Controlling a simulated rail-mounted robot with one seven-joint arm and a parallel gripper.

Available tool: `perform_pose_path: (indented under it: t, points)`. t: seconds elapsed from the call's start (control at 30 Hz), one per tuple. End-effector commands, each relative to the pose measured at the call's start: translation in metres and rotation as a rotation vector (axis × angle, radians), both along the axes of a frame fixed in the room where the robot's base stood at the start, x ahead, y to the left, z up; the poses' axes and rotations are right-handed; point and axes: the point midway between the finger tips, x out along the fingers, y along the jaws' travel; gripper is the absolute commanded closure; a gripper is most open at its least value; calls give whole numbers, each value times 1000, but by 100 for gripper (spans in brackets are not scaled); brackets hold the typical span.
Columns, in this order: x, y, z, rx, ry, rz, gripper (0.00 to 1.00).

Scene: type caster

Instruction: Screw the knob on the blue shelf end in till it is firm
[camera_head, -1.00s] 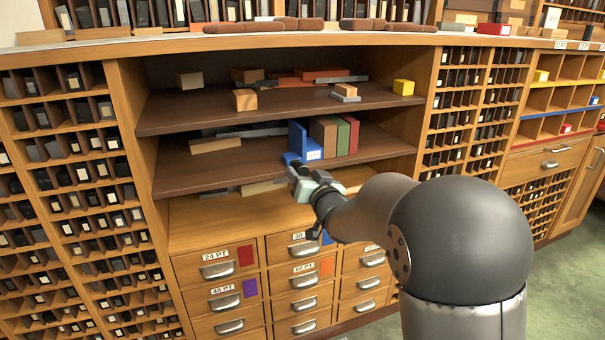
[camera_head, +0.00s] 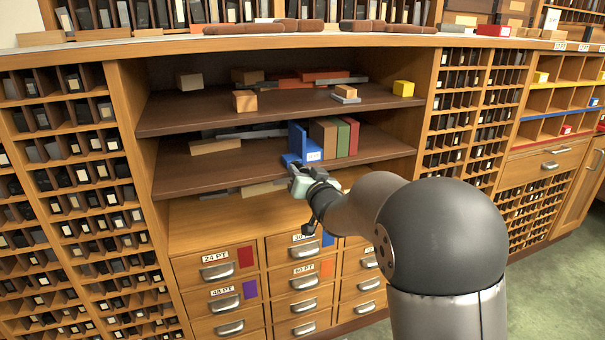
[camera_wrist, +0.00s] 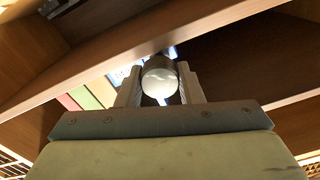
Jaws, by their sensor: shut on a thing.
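The blue shelf end (camera_head: 298,143) stands on the middle shelf, with a white label on its foot, beside a few upright books. My gripper (camera_head: 296,176) is at the front edge of that shelf, just below the foot of the shelf end. In the wrist view a round whitish knob (camera_wrist: 160,80) sits between the two fingers of my gripper (camera_wrist: 160,88), which are shut on it. A little blue shows behind the knob. In the head view the knob is hidden by my gripper, and how deep it is screwed in cannot be seen.
The middle shelf board (camera_head: 225,176) passes close above my gripper. Brown, green and red books (camera_head: 335,137) stand right of the shelf end. A wooden block (camera_head: 215,146) lies to the left. Drawers (camera_head: 300,268) are below, and the ledge above them is mostly clear.

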Motion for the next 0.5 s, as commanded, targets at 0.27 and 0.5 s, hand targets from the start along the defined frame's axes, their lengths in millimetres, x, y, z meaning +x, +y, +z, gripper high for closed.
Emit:
perform_pose_path:
  t: [0.27,0.5]
  points:
    - [1,-2,-1,122,57,-3,89]
    - [1,-2,-1,313,145,-3,89]
